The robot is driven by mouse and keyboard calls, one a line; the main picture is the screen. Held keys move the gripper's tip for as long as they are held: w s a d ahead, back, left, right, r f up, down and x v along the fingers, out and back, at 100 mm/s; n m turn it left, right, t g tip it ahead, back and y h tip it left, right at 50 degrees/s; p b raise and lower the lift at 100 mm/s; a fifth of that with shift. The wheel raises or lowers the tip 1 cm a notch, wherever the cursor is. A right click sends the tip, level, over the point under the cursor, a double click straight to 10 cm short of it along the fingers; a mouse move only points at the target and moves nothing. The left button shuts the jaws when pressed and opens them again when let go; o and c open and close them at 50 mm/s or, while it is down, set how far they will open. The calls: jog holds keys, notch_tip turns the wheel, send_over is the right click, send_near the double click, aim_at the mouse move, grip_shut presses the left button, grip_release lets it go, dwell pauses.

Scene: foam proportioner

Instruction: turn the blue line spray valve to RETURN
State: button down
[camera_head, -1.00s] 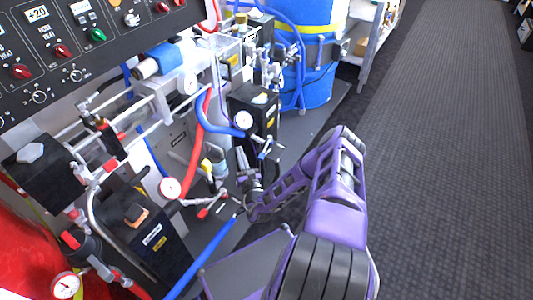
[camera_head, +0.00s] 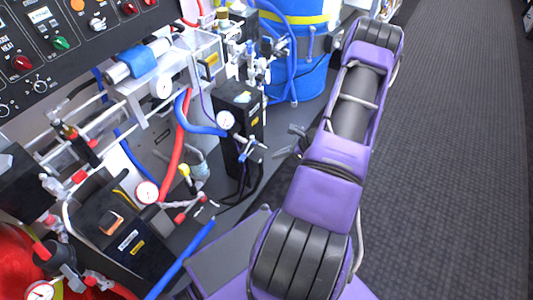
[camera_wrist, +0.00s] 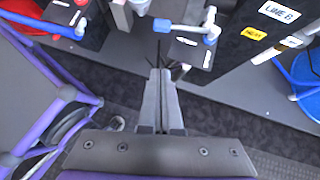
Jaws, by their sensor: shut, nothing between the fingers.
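My gripper (camera_wrist: 160,72) is shut and empty in the wrist view, its two grey fingers together and pointing up the picture. A valve with a blue handle (camera_wrist: 186,28) lies just beyond and to the right of the fingertips, over a dark plate with small white labels. No contact shows. Another blue lever (camera_wrist: 38,22) is at the upper left. In the head view, a blue-handled valve (camera_head: 250,148) sits at the foot of a black block with a gauge. My gripper (camera_head: 292,140) is to its right, partly hidden by my arm. The label wording and the handle's set position are too small to read.
A black block with a Line label (camera_wrist: 280,14) stands at the upper right of the wrist view. A blue drum (camera_head: 300,70), hoses and gauges crowd the machine. A red hose (camera_head: 180,145) hangs at its middle. The carpet (camera_head: 450,150) on the right is clear.

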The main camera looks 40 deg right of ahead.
aim_at(247, 148)
jog(key=w+a+r+x, duration=0.1)
jog(key=r+x, duration=0.1)
jog(key=x, duration=0.9)
jog(key=shift+w+a+f, duration=0.2)
jog(key=shift+w, duration=0.3)
